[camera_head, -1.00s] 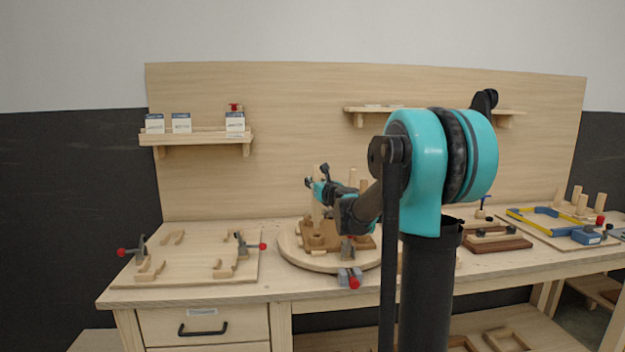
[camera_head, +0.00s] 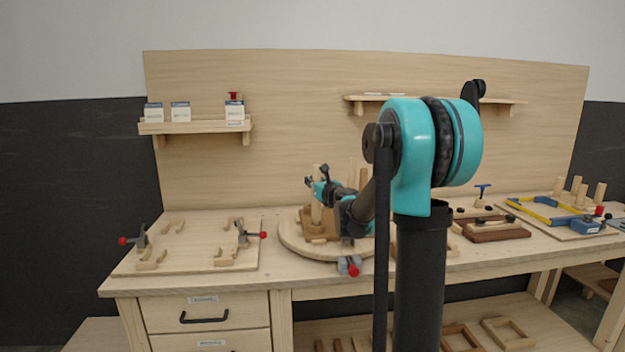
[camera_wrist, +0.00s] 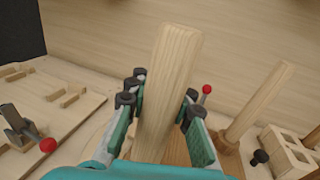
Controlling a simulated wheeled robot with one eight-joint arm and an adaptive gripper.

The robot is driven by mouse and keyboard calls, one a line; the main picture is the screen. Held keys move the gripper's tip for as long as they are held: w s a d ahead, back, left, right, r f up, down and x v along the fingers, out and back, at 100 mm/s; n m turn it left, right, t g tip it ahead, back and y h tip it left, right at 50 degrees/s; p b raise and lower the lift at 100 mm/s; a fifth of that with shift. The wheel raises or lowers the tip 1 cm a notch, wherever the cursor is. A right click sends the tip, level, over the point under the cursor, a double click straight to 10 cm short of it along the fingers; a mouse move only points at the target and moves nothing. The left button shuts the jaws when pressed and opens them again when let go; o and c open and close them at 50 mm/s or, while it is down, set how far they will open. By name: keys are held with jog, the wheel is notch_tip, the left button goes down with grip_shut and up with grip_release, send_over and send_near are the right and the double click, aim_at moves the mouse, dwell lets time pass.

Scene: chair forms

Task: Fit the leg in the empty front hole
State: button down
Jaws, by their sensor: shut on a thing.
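My gripper (camera_wrist: 160,110) is shut on a pale square-edged wooden leg (camera_wrist: 171,65), which stands up between the two finger pairs in the wrist view. In the head view my gripper (camera_head: 318,186) is above the round wooden turntable (camera_head: 289,236) with the held leg (camera_head: 316,212). The brown chair seat (camera_head: 308,228) lies on the turntable, partly behind my arm. Another leg (camera_wrist: 259,99) stands tilted in the picture, in a brown socket, to the right in the wrist view. Legs (camera_head: 351,172) also rise behind my arm. The held leg's lower end and the front hole are hidden.
A red-knobbed clamp (camera_head: 350,266) sits at the bench edge before the turntable. A board with clamps and small blocks (camera_head: 190,245) lies left. A brown form (camera_head: 495,231) and a yellow-framed tool (camera_head: 545,213) lie right. A wooden back panel (camera_head: 260,90) rises behind.

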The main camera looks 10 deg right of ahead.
jog(key=shift+f, duration=0.3)
dwell(0.6)
jog(key=c, duration=1.2)
grip_release()
jog(key=v, duration=1.2)
jog(key=s+a+f+n+g+y, duration=0.1)
jog(key=s+a+f+n+g, duration=0.3)
jog(key=s+f+n, duration=0.5)
jog(key=s+a+f+n+g+y, duration=0.1)
jog(key=s+a+f+n+g, duration=0.3)
jog(key=s+f+n, duration=0.5)
jog(key=s+d+f+n+g+h, duration=0.1)
jog(key=s+d+f+n+h, duration=0.1)
jog(key=s+d+f+n, duration=0.1)
jog(key=s+d+f+n+g+h, duration=0.2)
jog(key=s+d+f+n, duration=0.1)
jog(key=s+n, duration=0.4)
jog(key=s+d+f+n+g+h, duration=0.2)
jog(key=s+d+f+n, duration=0.2)
jog(key=s+f+n, duration=0.1)
jog(key=shift+s+f+h, duration=0.3)
jog(key=shift+s+f, duration=0.05)
